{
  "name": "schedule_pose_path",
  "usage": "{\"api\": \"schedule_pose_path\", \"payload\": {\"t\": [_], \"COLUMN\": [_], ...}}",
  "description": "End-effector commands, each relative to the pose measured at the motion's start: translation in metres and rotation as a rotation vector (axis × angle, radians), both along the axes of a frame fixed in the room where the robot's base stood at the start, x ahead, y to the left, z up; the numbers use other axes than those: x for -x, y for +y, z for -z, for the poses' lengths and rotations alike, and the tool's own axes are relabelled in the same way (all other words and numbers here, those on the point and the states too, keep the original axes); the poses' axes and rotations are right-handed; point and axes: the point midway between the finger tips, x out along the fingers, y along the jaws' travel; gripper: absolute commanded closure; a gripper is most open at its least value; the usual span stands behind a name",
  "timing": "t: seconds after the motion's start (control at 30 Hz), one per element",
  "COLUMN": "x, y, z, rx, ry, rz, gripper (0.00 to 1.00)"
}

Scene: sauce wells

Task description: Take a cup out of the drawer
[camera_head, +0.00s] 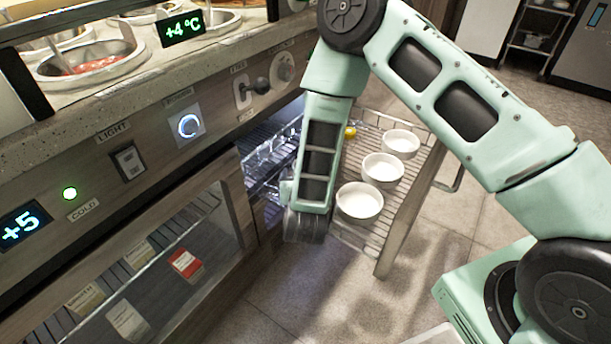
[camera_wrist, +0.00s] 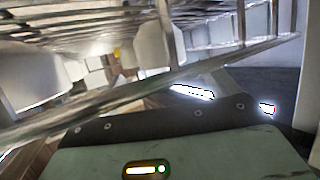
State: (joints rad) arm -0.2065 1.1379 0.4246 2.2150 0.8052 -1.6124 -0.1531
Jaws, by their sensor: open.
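The drawer (camera_head: 378,236) is pulled out, with a wire rack floor. Three white cups stand in it in a row: a near one (camera_head: 359,203), a middle one (camera_head: 383,170) and a far one (camera_head: 401,143). My arm comes down at the drawer's left side, near the cabinet opening. My gripper's fingers are hidden in the head view. In the wrist view, the mint and dark housing of my gripper (camera_wrist: 160,135) fills the bottom, close to slanting metal bars. Pale rounded shapes, perhaps cups, show behind the bars. I see nothing held; the jaws are open.
A small yellow thing (camera_head: 350,132) lies at the drawer's far end. The counter (camera_head: 130,88) with sauce wells (camera_head: 90,66) stands above left. A glass-fronted compartment (camera_head: 150,270) with packages is below. The floor (camera_head: 300,300) in front is clear.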

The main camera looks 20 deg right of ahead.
Motion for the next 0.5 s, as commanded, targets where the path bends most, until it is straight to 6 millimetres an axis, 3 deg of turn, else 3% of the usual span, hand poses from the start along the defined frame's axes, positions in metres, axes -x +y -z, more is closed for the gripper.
{"api": "schedule_pose_path", "payload": {"t": [0.23,0.5], "x": [-0.033,-0.04], "y": [-0.009,-0.012], "z": [0.015,0.015], "rx": [-0.001,0.001], "ry": [-0.001,-0.002], "rz": [0.002,0.0], "gripper": [0.13,0.13]}}
